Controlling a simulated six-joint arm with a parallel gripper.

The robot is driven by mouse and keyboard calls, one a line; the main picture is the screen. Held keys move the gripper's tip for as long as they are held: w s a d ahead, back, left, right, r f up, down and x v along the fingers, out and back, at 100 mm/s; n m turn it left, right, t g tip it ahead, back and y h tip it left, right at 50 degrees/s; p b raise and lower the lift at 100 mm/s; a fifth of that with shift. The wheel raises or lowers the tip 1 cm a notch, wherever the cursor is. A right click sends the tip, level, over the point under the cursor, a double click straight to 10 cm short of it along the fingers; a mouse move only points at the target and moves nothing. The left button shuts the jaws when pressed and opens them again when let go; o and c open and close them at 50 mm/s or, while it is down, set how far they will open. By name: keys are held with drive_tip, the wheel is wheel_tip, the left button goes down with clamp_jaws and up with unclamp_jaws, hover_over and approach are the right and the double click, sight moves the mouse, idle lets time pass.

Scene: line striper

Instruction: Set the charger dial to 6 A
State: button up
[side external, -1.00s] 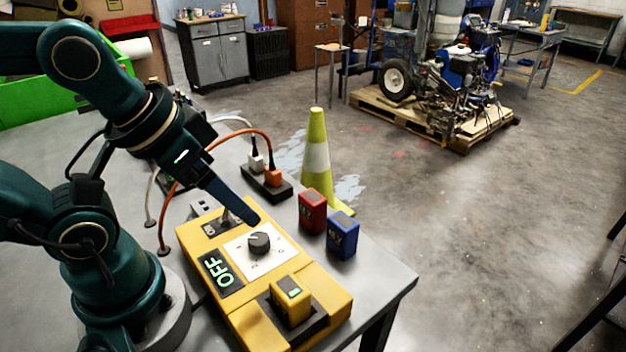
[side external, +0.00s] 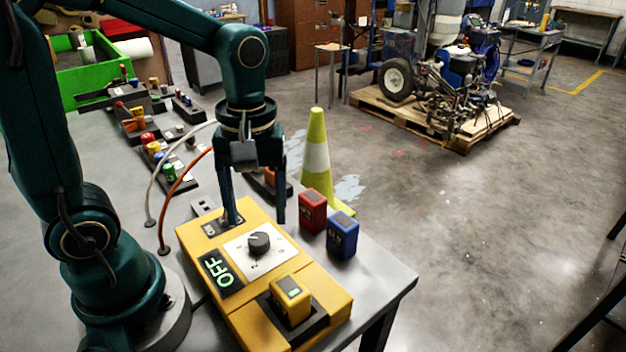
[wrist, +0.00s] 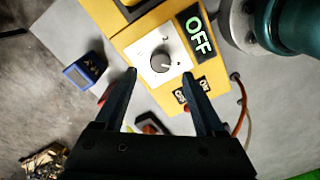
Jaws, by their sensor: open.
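The yellow charger (side external: 240,315) lies on the grey table with a lit OFF display (side external: 221,272). Its black dial (side external: 259,243) sits on a white plate with marks too small to read; the dial also shows in the wrist view (wrist: 161,62). A small switch panel (side external: 226,222) is at the charger's far end. My gripper (side external: 257,222) points down above that far end, its fingers apart and empty. In the wrist view my open fingers (wrist: 163,85) reach toward the dial from either side, short of it.
A yellow battery (side external: 290,300) sits in the charger's near end. A red battery (side external: 312,211) and a blue battery (side external: 342,235) stand at the table's right edge. Several small parts in trays are farther back.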

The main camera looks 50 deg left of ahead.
sight(259, 238)
drive_tip(key=shift+s+f, duration=0.1)
drive_tip(key=shift+f, duration=2.35)
clamp_jaws()
